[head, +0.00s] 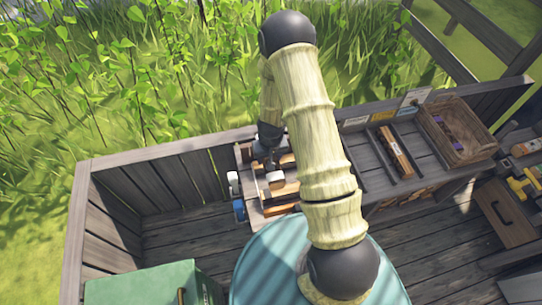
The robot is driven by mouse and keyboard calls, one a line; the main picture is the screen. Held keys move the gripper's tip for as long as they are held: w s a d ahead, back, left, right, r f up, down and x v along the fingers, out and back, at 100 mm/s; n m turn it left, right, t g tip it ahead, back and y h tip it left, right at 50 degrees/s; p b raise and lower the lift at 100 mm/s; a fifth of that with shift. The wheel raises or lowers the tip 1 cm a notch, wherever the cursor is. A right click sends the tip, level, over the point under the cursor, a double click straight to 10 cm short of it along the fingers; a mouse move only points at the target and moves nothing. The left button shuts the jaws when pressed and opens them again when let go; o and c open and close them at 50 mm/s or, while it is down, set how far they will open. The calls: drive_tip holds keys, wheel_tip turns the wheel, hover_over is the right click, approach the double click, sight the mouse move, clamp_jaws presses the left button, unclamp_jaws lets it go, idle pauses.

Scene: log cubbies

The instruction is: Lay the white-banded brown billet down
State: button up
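My gripper (262,178) hangs low over a small wooden rack (255,212) left of centre, with its two pale fingertips apart. Several brown and tan wood pieces (284,190) lie in the rack at and beside the fingertips. My own arm crosses the middle of the view and hides part of the rack. A brown billet (396,152) with paler parts lies lengthwise on the grey shelf to the right, away from the gripper. Whether a piece stands between the fingers is too small to tell.
A wooden crate (432,128) with a purple-marked item stands at the shelf's right. Small label cards (383,116) line its back edge. Dark strips divide the shelf. A green box (140,285) is at lower left; a yellow tool (524,186) is far right. Plank floor (440,240) shows between.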

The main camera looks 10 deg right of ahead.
drive_tip(key=shift+f+b, duration=4.95)
drive_tip(key=shift+f, duration=1.8)
drive_tip(key=shift+f+b, duration=0.4)
drive_tip(key=shift+f, duration=0.15)
drive_tip(key=o, duration=1.3)
drive_tip(key=shift+r, duration=0.1)
drive_tip(key=shift+r+p, duration=4.15)
drive_tip(key=shift+r, duration=1.3)
drive_tip(key=r, duration=0.5)
drive_tip(key=s+r, duration=0.1)
drive_tip(key=r, duration=0.5)
drive_tip(key=s+r, duration=0.1)
drive_tip(key=r, duration=0.5)
drive_tip(key=shift+r+b, duration=0.1)
drive_tip(key=shift+b, duration=0.2)
